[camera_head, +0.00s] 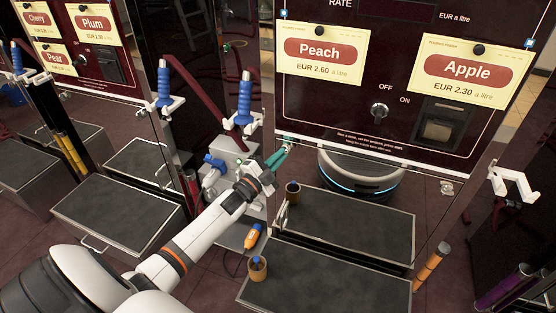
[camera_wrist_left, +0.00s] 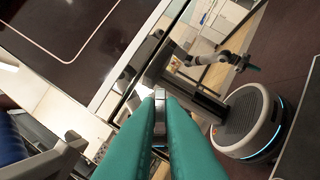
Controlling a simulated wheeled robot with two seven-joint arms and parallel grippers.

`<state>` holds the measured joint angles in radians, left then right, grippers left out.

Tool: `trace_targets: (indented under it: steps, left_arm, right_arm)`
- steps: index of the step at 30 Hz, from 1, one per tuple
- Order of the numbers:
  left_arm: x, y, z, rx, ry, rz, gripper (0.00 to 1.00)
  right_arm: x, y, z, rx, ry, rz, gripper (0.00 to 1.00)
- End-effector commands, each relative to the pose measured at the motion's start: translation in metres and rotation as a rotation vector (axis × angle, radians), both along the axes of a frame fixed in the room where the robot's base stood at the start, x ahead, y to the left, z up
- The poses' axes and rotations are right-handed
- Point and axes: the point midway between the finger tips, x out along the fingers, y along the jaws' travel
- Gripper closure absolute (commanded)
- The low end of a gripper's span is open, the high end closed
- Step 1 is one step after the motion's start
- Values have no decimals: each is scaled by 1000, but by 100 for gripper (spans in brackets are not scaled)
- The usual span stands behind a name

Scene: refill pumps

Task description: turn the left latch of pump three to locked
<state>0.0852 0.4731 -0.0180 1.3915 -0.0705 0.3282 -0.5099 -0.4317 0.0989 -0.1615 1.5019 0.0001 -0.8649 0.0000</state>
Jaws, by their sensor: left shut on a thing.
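A maroon pump panel (camera_head: 400,90) with Peach and Apple signs stands ahead; no pump number is readable. My left gripper (camera_head: 278,157), with green fingers, is at the lower left edge of this panel. In the left wrist view its fingers (camera_wrist_left: 161,125) are shut on a small grey metal piece, which appears to be the left latch (camera_wrist_left: 160,97). The fingers cover most of it, and I cannot tell which way it is turned. In the head view the latch is hidden at the fingertips. My right gripper is not in view.
A similar metal latch (camera_head: 447,187) is at the panel's lower right edge. Blue-handled nozzles (camera_head: 244,100) hang left of the gripper. Below are dark-topped steps (camera_head: 345,225), an orange bottle-like object (camera_head: 252,237) and small brown cups (camera_head: 257,268). A white bracket (camera_head: 512,180) sticks out at right.

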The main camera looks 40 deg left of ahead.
Motion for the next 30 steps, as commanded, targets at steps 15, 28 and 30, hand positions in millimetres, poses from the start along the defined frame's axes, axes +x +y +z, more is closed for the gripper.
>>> trace_targets:
  steps: [15, 28, 30]
  left_arm:
    - [1, -4, -3, -482, -117, 0, 100]
    - [2, -7, -3, -835, -201, 0, 100]
    - [2, -7, -3, -877, -212, -1, 100]
  right_arm:
    - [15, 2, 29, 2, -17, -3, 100]
    - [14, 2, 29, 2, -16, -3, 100]
    - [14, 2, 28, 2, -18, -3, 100]
